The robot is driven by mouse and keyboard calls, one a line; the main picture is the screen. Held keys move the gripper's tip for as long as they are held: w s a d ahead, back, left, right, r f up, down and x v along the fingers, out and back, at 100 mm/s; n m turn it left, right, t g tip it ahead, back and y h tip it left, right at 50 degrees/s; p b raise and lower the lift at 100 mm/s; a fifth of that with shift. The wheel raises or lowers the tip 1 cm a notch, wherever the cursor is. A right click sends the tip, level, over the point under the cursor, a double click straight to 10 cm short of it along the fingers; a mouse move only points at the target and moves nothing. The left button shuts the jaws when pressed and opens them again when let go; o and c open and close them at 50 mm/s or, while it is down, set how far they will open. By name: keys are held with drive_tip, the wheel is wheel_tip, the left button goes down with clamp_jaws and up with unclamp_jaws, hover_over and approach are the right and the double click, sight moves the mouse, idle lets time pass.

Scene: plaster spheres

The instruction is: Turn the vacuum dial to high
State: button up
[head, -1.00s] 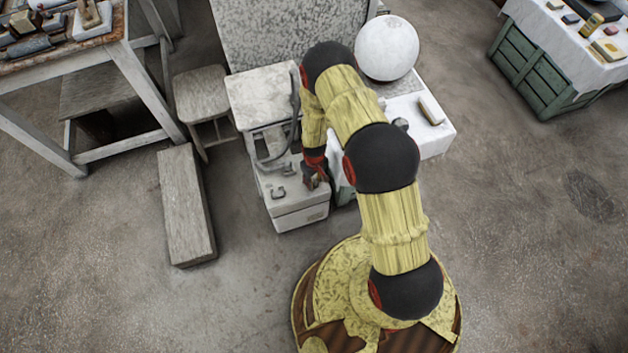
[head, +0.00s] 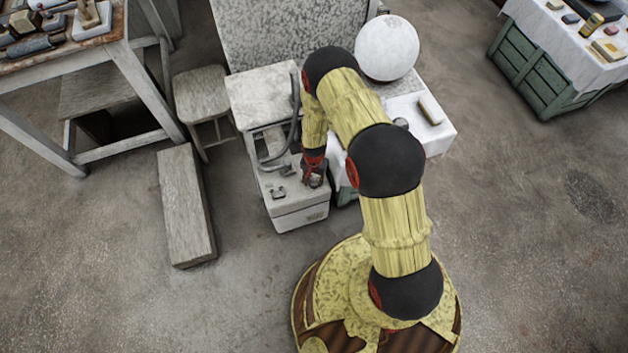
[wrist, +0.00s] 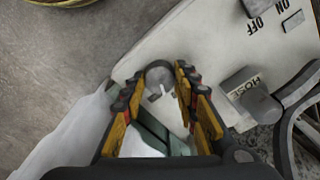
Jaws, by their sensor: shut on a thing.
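The vacuum (head: 300,217) is a pale box on the floor in the head view. Its pale top (wrist: 195,40) shows in the wrist view. The dial (wrist: 159,75) is a round grey knob with a light pointer mark, near one edge of that top. My gripper (wrist: 160,85) is shut on the dial, with one finger on each side of it. In the head view my gripper (head: 314,174) is over the right part of the vacuum's top and hides the dial. The dial's setting marks are mostly hidden by the fingers.
A grey hose fitting (wrist: 248,92) marked HOSE stands right of my gripper, with a curved hose (wrist: 288,130) beside it. A switch (wrist: 292,21) with ON and OFF labels is at upper right. A white-draped stand (head: 440,140) with a large white sphere (head: 387,48) is close by.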

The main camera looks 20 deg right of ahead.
sight(314, 182)
drive_tip(key=m, duration=0.4)
drive_tip(key=shift+m, duration=1.6)
drive_tip(key=o, duration=1.2)
wheel_tip(314, 182, up, 12)
